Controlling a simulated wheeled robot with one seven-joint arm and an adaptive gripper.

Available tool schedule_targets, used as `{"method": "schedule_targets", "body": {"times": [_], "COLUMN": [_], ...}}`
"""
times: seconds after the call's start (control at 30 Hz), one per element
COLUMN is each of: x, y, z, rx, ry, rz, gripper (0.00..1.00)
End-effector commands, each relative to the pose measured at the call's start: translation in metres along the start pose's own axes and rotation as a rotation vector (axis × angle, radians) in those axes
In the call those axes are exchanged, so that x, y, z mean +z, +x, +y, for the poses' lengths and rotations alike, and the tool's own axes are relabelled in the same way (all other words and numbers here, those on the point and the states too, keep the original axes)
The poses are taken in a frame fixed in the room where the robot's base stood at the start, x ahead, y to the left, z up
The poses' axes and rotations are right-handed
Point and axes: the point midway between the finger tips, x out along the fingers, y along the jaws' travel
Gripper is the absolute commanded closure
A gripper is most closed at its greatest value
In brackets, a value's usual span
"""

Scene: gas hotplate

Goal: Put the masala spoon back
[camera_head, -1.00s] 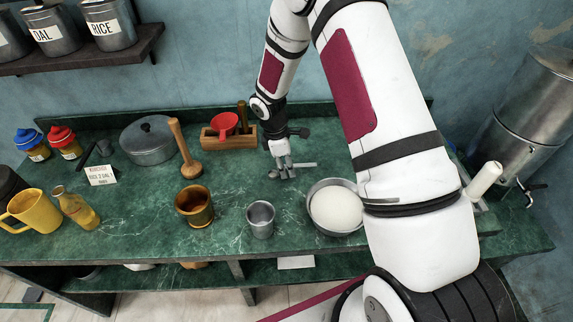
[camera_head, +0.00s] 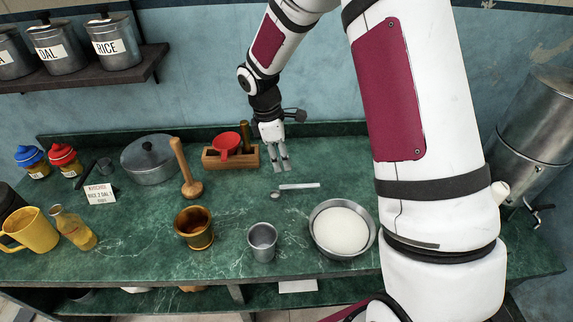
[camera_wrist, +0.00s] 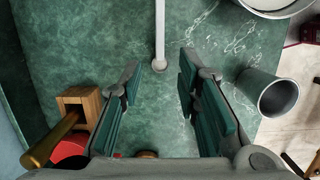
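The spoon (camera_head: 300,187) lies flat on the green marble counter, its small round bowl to the left and its pale straight handle to the right. In the wrist view the spoon (camera_wrist: 160,35) runs from the top edge down to its round end, centred between the fingertips in the picture. My gripper (camera_head: 280,169) hangs behind and slightly above the spoon. In the wrist view my gripper (camera_wrist: 161,66) is open, with a wide gap and nothing held. The wooden box (camera_head: 218,160) at the back holds a red funnel-like item (camera_head: 227,141) and a dark stick (camera_head: 245,134).
A steel bowl of white contents (camera_head: 341,232), a metal cup (camera_head: 262,242) and a brass pot (camera_head: 194,228) stand in front. A wooden masher (camera_head: 186,170) and a lidded pot (camera_head: 151,160) stand left of the box. Counter around the spoon is clear.

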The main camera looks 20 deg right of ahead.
Motion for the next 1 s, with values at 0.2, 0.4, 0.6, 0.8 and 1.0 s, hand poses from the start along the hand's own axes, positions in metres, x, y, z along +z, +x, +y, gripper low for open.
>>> {"method": "schedule_targets", "body": {"times": [0.2,0.4,0.6,0.8,1.0], "x": [0.014,0.042,0.068,0.090,0.106], "y": [-0.046,-0.118,-0.175,-0.213,-0.231], "z": [-0.011,-0.047,-0.096,-0.152,-0.209], "rx": [0.046,0.122,0.182,0.217,0.218], "ry": [0.109,0.345,0.591,0.830,1.053], "rz": [0.010,0.055,0.137,0.253,0.396], "gripper": [0.70,0.70,0.70,0.70,0.70]}}
